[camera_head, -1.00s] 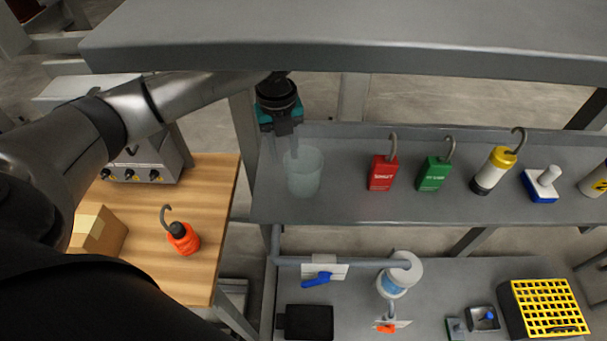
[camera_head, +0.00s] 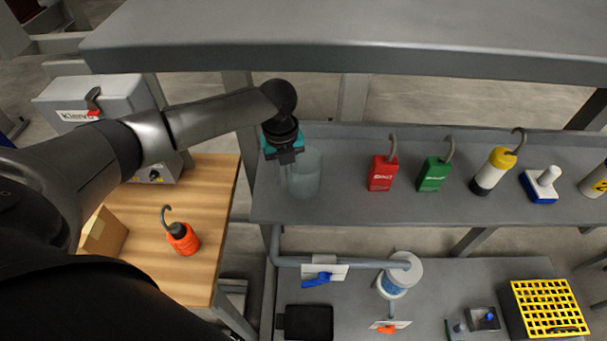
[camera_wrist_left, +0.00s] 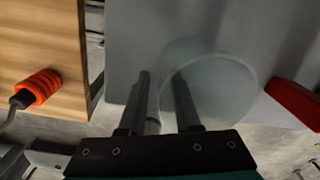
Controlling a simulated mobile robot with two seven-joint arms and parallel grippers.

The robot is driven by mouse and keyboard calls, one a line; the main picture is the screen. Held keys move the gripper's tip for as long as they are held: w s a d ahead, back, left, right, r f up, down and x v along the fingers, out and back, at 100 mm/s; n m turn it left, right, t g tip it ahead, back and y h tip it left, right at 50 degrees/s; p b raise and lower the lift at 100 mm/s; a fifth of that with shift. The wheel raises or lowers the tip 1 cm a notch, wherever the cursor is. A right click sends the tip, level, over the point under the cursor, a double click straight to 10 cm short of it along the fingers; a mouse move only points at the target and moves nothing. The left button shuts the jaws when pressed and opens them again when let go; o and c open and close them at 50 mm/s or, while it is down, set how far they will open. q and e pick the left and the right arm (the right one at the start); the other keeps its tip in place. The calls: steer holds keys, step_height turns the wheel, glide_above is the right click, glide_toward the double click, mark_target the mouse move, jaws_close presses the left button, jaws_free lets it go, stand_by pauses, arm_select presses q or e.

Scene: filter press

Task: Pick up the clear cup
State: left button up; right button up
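The clear cup (camera_head: 308,174) stands upright at the left end of the grey shelf (camera_head: 345,205). My left gripper (camera_head: 287,168) points down at the cup's left side. In the left wrist view, its two fingers (camera_wrist_left: 161,82) are apart with a gap between them. The right finger overlaps the cup (camera_wrist_left: 222,90) inside its rim outline, and the left finger lies outside it. The cup's left wall appears to lie between them; I cannot tell whether either finger touches it. My right gripper is not in view.
A red tag block (camera_head: 382,173) and a green one (camera_head: 433,174) stand right of the cup, with a yellow-capped bottle (camera_head: 494,171) beyond. A wooden table (camera_head: 205,210) with an orange hooked item (camera_head: 183,239) is to the left. A grey upper shelf (camera_head: 350,35) overhangs the back.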

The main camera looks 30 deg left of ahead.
arm_select(q)
jaws_close()
stand_by(1.2)
